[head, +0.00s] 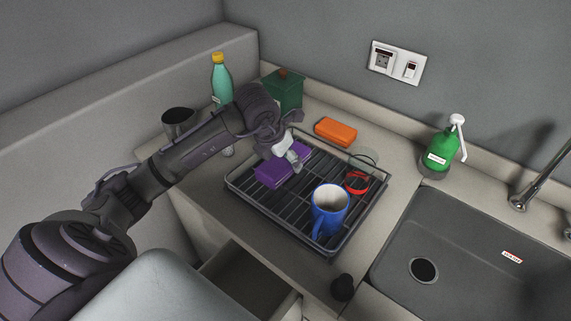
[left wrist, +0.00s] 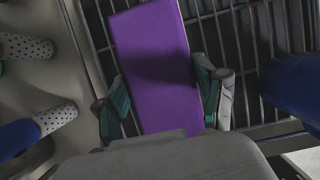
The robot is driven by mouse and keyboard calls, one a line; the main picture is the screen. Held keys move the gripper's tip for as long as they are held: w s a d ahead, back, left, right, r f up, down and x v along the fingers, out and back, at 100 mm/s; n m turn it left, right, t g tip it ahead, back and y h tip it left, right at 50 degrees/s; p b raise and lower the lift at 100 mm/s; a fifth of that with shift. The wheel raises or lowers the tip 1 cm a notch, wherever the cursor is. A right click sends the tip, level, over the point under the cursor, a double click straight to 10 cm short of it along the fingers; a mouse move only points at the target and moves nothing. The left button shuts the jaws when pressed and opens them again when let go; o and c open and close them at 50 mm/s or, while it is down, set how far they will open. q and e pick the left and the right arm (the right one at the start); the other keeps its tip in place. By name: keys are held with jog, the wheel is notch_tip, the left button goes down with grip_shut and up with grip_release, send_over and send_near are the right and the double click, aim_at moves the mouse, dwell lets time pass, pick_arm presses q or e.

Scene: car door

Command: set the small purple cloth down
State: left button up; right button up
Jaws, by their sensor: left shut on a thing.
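The small purple cloth (head: 272,173) is a flat, block-like purple piece over the left rear part of the dish rack (head: 335,252). In the left wrist view the cloth (left wrist: 152,50) lies between the two fingers, with the rack's bars behind it. My left gripper (head: 293,158) is shut on the cloth, and its fingers also show in the left wrist view (left wrist: 164,100). I cannot tell whether the cloth touches the bars. My right gripper is not in view.
A blue mug (head: 330,208) and a red item (head: 356,183) are in the rack. An orange block (head: 335,131), green box (head: 283,90) and teal bottle (head: 221,80) stand behind it. A green dispenser (head: 441,150) stands by the sink (head: 470,245). An open drawer (head: 248,285) is in front.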

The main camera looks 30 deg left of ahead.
aim_at(284, 167)
pick_arm(q)
notch_tip(284, 167, down, 2)
jog(key=shift+f, duration=0.5)
jog(key=o, duration=1)
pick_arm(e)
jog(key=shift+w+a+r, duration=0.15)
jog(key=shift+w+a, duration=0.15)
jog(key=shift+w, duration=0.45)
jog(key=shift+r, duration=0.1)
